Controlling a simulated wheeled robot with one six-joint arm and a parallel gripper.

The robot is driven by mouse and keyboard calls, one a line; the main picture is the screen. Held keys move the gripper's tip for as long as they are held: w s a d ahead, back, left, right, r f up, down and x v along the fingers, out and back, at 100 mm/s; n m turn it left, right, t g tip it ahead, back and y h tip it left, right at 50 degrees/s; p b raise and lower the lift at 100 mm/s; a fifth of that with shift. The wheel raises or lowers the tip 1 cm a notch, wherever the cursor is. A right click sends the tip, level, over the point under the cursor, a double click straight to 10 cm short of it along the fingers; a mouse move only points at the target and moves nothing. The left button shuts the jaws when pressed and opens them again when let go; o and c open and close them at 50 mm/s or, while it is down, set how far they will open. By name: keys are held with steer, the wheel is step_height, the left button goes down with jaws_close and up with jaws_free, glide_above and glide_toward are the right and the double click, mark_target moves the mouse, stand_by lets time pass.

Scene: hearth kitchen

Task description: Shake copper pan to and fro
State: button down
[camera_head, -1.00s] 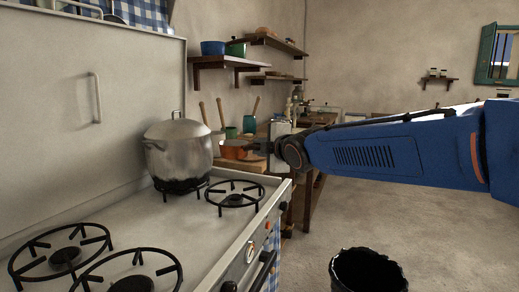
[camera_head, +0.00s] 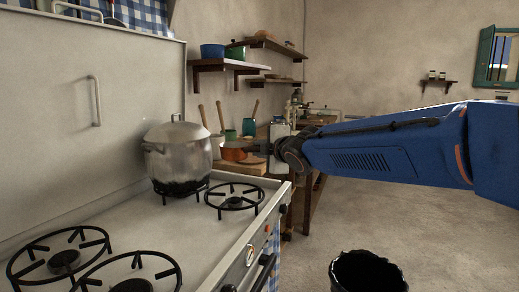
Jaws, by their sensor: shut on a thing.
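The copper pan (camera_head: 234,154) shows as a small orange-brown shape beyond the stove, just right of the big pot. My gripper (camera_head: 262,146) is at the end of my blue arm, which reaches in from the right. It is shut at the pan's right side, on what seems to be its handle. The fingers are small and dark here, so the exact hold is hard to make out. The pan's left part is close behind the pot's edge in the picture.
A lidded metal pot (camera_head: 178,160) stands on the back burner of the white stove (camera_head: 185,232). Wooden-handled tools and a green cup (camera_head: 248,126) are behind the pan. A black bin (camera_head: 368,272) stands on the floor at the right. Shelves (camera_head: 232,66) hang on the wall.

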steer(key=shift+s, duration=1.1)
steer(key=shift+w, duration=1.75)
steer(key=shift+s, duration=1.75)
